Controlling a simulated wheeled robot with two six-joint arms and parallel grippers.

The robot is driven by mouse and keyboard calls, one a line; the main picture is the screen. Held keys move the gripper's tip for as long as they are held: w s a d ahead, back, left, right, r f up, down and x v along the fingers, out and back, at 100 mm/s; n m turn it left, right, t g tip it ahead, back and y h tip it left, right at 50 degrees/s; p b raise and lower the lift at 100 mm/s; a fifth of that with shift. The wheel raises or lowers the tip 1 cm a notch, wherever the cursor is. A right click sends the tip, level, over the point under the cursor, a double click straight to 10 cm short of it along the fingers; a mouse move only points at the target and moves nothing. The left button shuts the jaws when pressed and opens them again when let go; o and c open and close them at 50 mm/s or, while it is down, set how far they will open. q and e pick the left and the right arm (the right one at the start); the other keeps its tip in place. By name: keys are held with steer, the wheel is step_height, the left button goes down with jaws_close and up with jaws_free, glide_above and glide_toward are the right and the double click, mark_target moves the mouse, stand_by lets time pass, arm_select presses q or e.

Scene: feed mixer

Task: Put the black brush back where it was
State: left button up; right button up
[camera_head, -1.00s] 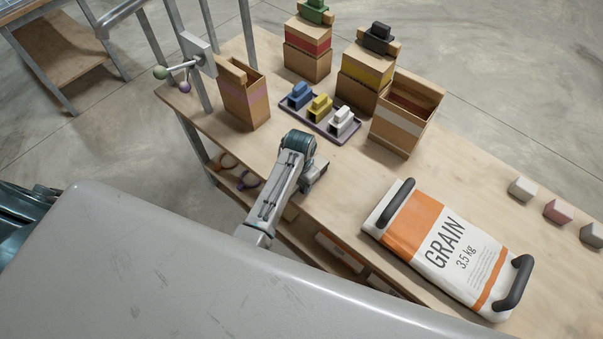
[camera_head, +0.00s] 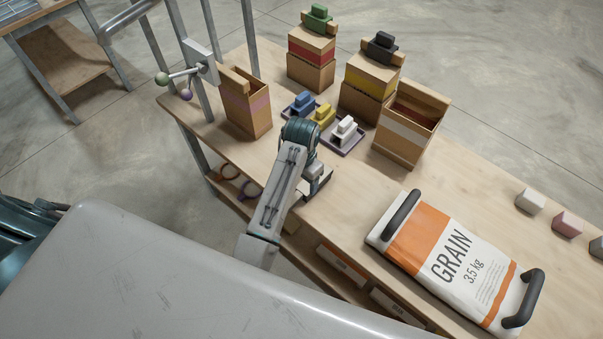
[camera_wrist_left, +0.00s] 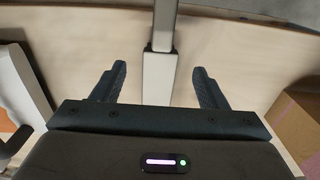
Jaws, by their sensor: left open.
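The black brush (camera_head: 380,48) lies on top of the yellow-banded cardboard box (camera_head: 369,78) at the back of the table. A dark tray (camera_head: 343,149) holds a blue brush (camera_head: 301,103), a yellow brush (camera_head: 322,117) and a white brush (camera_head: 344,131). My left gripper (camera_head: 318,183) is over the table in front of the tray, well apart from the black brush. In the left wrist view its two fingers (camera_wrist_left: 157,85) are open. A pale block on a grey bar shows between them; I cannot tell what it is. My right gripper is not in view.
A green brush (camera_head: 317,18) lies on the red-banded box (camera_head: 312,48). Open boxes stand left (camera_head: 246,105) and right (camera_head: 408,133) of the tray. A grain bag (camera_head: 450,258) with black handles lies to the right. Small blocks (camera_head: 530,200) line the right side.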

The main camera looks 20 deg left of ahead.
mark_target(302, 191)
arm_select(q)
steer(key=shift+r+b, duration=0.3)
steer(key=shift+r, duration=2.1)
steer(key=shift+f, duration=0.1)
